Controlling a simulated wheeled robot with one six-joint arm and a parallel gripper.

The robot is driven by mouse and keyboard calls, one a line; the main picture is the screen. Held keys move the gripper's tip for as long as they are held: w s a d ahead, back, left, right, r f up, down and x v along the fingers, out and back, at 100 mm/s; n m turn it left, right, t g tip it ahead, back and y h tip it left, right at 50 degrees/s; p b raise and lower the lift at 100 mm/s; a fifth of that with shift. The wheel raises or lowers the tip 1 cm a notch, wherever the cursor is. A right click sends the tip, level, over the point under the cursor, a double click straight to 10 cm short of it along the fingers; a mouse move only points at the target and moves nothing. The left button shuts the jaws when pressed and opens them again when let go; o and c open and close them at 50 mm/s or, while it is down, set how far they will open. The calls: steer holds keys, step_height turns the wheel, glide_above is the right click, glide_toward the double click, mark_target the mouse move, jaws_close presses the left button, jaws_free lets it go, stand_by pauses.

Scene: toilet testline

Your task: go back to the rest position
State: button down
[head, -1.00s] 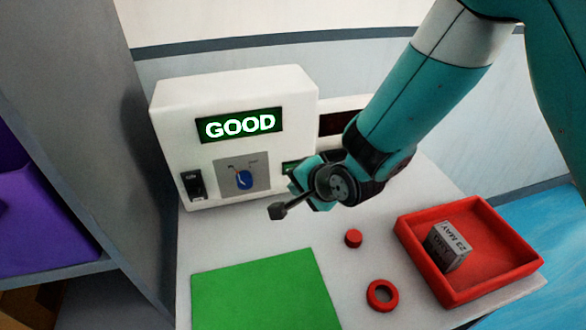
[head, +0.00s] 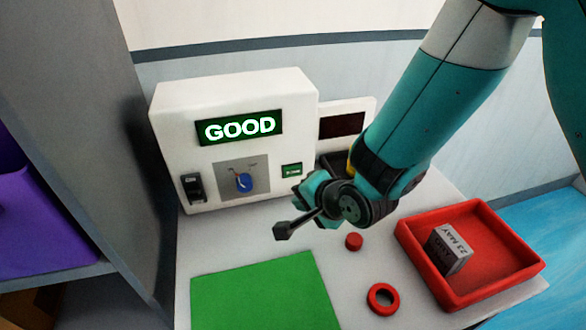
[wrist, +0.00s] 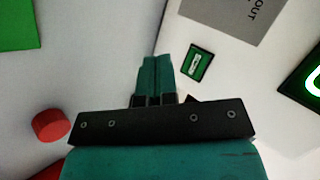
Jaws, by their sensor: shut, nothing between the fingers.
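My gripper (head: 299,196) is in the middle of the head view, in front of the white machine and above the table. In the wrist view my gripper (wrist: 155,72) shows its two teal fingers side by side, shut with nothing between them. The white machine (head: 170,120) stands at the back with a lit display (head: 239,127) reading GOOD. A small green display (head: 291,170) on its front is also seen in the wrist view (wrist: 195,64).
A red tray (head: 480,290) at the right holds a grey box (head: 448,250) marked 23 MAY. A red button (head: 354,241) and red ring (head: 383,299) lie on the table (head: 225,232) near a green mat (head: 262,292). A grey cabinet wall (head: 90,110) stands left.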

steer(key=s+d+r+n+g+h+p, duration=0.1)
steer(key=s+d+r+n+g, duration=0.2)
steer(key=s+d+r+n, duration=0.3)
steer(key=s+d+r+n+g+h+p, duration=0.1)
steer(key=s+d+r+n+g, duration=0.3)
steer(key=s+r, duration=1)
steer(key=d+n, duration=0.3)
steer(key=n, duration=0.2)
steer(key=shift+r+g+p, duration=0.3)
steer(key=shift+r+p, duration=0.1)
